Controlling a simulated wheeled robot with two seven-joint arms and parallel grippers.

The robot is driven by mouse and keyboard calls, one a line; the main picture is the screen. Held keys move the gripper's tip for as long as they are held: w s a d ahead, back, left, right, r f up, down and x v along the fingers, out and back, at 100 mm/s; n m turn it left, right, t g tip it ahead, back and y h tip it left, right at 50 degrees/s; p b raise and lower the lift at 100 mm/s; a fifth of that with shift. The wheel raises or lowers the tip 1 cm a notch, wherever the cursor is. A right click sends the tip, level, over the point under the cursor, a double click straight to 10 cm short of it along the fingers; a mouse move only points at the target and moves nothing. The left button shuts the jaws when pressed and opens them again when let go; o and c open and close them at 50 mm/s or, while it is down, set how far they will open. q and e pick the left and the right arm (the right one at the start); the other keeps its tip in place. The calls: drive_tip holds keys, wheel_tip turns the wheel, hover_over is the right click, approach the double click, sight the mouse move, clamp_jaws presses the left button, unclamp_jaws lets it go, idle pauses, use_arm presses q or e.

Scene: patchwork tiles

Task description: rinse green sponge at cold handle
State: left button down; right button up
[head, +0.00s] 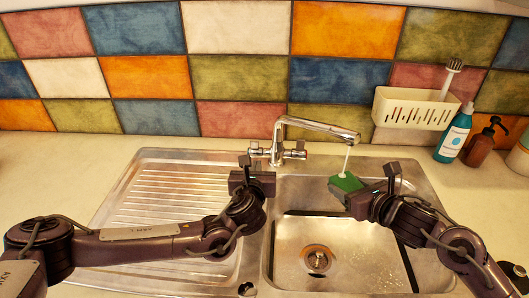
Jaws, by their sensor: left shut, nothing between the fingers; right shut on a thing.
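The green sponge (345,184) is held over the sink basin (345,240), under the spout of the chrome tap (320,128). A thin stream of water runs from the spout onto the sponge. My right gripper (362,194) is shut on the sponge from the right. The tap has two handles. The right handle (299,150) shows a reddish mark; the left handle (255,149) shows no clear colour. My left gripper (246,162) is shut and empty, just in front of the left handle. I cannot tell whether it touches that handle.
A ribbed steel drainboard (170,190) lies left of the basin, partly under my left arm. A cream caddy (415,108) with a brush (449,78) hangs on the tiled wall. A teal bottle (454,135) and a brown pump bottle (482,143) stand at the right.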

use_arm(q)
drive_tip(key=s, duration=0.1)
drive_tip(key=s+r+g, duration=0.1)
drive_tip(key=s+g, duration=0.1)
drive_tip(key=shift+s+d+r, duration=0.1)
drive_tip(key=shift+d+r, duration=0.1)
drive_tip(key=shift+d, duration=0.2)
wheel_tip(320, 180, up, 2)
drive_tip(key=s+a+r+g, duration=0.1)
drive_tip(key=s+a, duration=0.1)
approach(254, 146)
drive_tip(key=f, duration=0.3)
drive_tip(key=shift+w+f, duration=0.35)
drive_tip(key=shift+w, duration=0.05)
drive_tip(key=w, duration=0.3)
drive_tip(key=shift+w+r, duration=0.2)
drive_tip(key=shift+r, duration=0.05)
drive_tip(key=shift+w+r, duration=0.15)
drive_tip(key=shift+w, duration=0.35)
